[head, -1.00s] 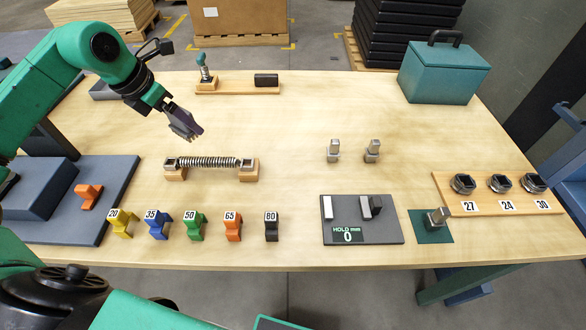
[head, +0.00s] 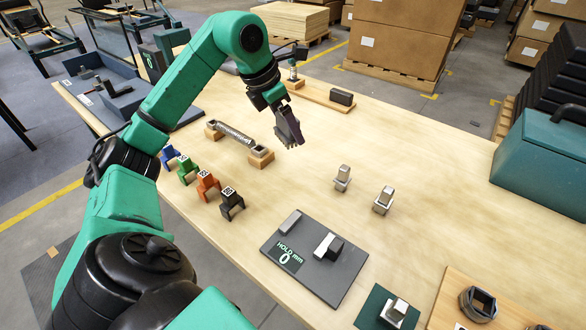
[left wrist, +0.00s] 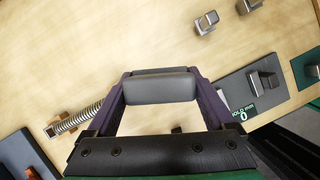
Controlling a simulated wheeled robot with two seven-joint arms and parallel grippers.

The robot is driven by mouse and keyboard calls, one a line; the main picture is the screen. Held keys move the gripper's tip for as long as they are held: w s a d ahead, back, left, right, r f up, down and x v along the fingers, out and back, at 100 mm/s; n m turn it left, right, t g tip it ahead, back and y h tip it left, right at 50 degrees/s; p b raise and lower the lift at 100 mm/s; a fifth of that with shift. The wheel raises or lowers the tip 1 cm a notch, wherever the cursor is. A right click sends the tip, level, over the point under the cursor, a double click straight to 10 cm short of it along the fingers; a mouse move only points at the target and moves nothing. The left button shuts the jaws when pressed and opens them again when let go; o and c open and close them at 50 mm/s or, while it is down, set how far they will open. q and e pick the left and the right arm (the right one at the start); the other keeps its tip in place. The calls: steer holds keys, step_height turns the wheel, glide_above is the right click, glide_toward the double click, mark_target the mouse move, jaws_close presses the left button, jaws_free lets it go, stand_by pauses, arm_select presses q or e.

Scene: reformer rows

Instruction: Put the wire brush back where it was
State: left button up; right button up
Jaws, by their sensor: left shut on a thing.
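My left gripper (head: 290,138) is above the table, just behind the right end of the spring stand in the head view. In the left wrist view its two purple fingers are shut on a dark grey rounded bar (left wrist: 160,87), apparently the wire brush. No bristles can be made out, and in the head view the gripper hides it. At the back of the table is a wooden board (head: 312,91) with an upright tool (head: 293,75) and a black block (head: 341,97) on it. My right gripper is not in view.
The spring stand (head: 234,136) is close to the gripper. Two metal pieces (head: 342,177) (head: 384,199), a gauge plate (head: 310,266) and a teal box (head: 545,165) are to the right. The table between board and metal pieces is clear.

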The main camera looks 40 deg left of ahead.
arm_select(q)
steer(key=f, duration=0.8)
steer(key=f+b, duration=0.1)
steer(key=f, duration=0.3)
steer(key=shift+w+d+f, duration=0.1)
steer(key=shift+d+f, duration=0.15)
steer(key=shift+f, duration=0.25)
steer(key=o, duration=0.9)
steer(key=shift+f+b, duration=0.1)
steer(key=shift+b, duration=0.25)
steer(key=shift+o, duration=0.7)
steer(key=shift+r+p, duration=0.4)
steer(key=shift+r, duration=0.05)
steer(key=b+v, duration=0.1)
steer(key=v, duration=1)
steer(key=shift+r+b, duration=0.3)
steer(key=shift+b, duration=0.05)
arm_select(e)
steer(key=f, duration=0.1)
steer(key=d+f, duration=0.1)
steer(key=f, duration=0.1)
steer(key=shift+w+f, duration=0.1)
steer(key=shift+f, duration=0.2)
